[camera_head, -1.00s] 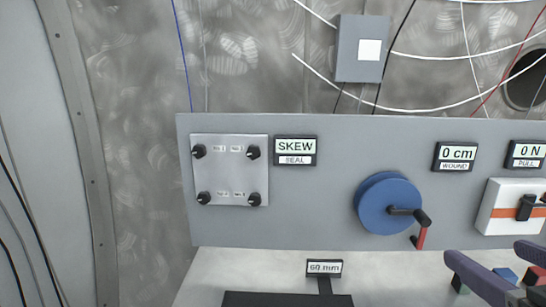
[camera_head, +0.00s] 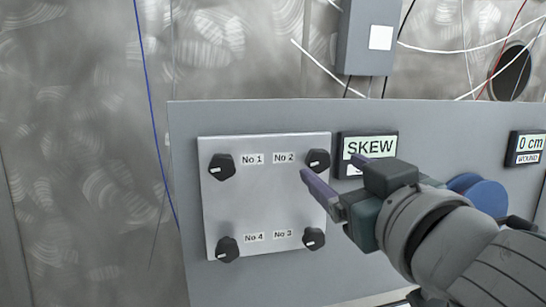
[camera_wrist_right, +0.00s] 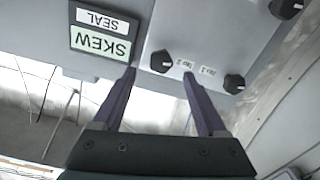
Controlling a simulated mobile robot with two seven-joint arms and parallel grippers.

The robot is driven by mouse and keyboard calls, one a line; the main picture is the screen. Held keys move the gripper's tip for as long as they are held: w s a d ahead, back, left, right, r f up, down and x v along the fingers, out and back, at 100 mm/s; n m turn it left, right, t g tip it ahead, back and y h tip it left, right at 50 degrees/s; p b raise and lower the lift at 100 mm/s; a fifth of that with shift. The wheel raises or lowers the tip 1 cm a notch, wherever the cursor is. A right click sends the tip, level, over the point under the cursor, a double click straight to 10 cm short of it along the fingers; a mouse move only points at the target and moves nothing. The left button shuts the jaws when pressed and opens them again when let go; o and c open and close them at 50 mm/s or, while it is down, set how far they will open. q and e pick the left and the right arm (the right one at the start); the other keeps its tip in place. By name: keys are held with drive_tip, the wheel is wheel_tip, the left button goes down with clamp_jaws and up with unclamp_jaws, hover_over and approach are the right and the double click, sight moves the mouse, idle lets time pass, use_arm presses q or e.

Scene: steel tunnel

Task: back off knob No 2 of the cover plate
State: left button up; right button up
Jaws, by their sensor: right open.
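The cover plate (camera_head: 265,200) is a pale square panel with black knobs at its corners. Knob No 2 (camera_head: 317,159) is at its top right, beside its label. My right gripper (camera_head: 330,166) is open, its purple fingers pointing at the panel just in front of this knob. In the right wrist view, turned upside down, knob No 2 (camera_wrist_right: 161,61) shows between and beyond the fingertips (camera_wrist_right: 159,73). I cannot tell whether they touch it. Knob No 1 (camera_head: 221,166), knob No 3 (camera_head: 313,238) and knob No 4 (camera_head: 228,249) are clear of it. My left gripper is out of view.
The SKEW display (camera_head: 370,147) is just right of the plate, partly behind my right gripper. The blue wheel (camera_head: 480,195) is partly hidden by my right arm. A grey box (camera_head: 368,38) hangs on the wall above. Left of the panel is clear.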

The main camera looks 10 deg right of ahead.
sight(320, 161)
drive_tip(key=shift+w+a, duration=0.15)
drive_tip(key=shift+w, duration=2.2)
clamp_jaws()
